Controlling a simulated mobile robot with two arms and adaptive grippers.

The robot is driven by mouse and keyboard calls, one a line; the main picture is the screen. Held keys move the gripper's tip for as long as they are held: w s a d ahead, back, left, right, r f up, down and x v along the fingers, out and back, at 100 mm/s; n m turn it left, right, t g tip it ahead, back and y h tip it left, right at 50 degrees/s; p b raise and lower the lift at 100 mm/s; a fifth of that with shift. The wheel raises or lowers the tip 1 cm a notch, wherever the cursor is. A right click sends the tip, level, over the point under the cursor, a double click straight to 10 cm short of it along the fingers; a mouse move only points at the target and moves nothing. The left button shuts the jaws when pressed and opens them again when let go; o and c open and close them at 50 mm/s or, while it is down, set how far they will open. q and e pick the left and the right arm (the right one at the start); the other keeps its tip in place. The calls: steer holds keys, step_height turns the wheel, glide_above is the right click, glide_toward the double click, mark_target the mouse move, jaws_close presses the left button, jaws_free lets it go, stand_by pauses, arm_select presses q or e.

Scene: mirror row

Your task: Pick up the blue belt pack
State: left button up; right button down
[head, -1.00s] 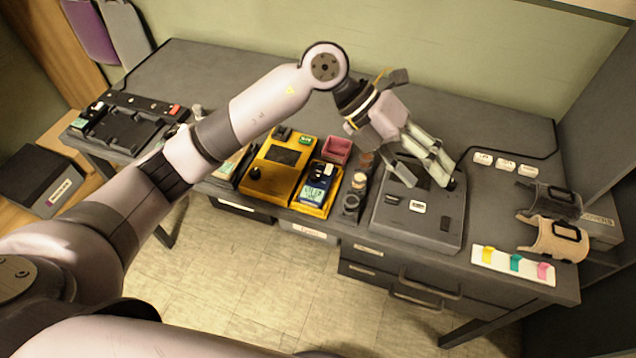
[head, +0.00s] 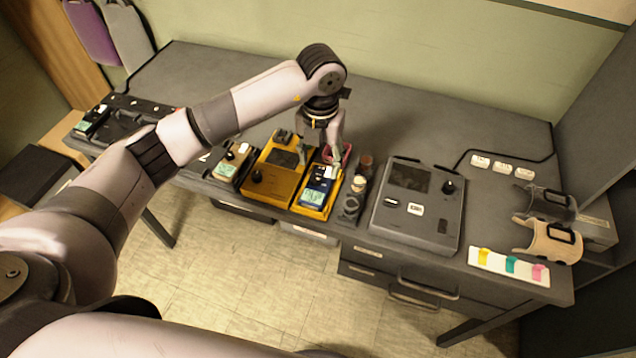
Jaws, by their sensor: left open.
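The blue belt pack (head: 318,189) lies in a small yellow tray (head: 310,214) near the front edge of the desk, with a light screen on its front end. My left gripper (head: 321,160) points down over the back end of the belt pack. Its fingers are apart with nothing held between them. From this angle I cannot tell whether the fingertips touch the pack. The fingers hide part of its back end and most of a pink box behind it. My right gripper is not in view.
A yellow console (head: 272,172) stands close on the left. A dark holder with round pieces (head: 352,204) stands close on the right, then a grey console (head: 417,207). Another belt pack (head: 232,162) lies further left. The back of the desk is clear.

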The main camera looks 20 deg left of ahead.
mark_target(318, 180)
arm_select(q)
steer(key=shift+f, duration=0.95)
steer(key=shift+s+f+p, duration=0.15)
steer(key=shift+f+p, duration=0.3)
steer(key=shift+f, duration=0.1)
steer(key=f, duration=0.1)
steer(key=f+p, duration=0.1)
steer(key=f, duration=0.1)
steer(key=shift+s+f, duration=0.3)
steer(key=shift+s, duration=0.05)
steer(key=shift+f, duration=0.4)
steer(key=shift+w, duration=0.1)
steer(key=c, duration=0.9)
steer(key=shift+r, duration=0.1)
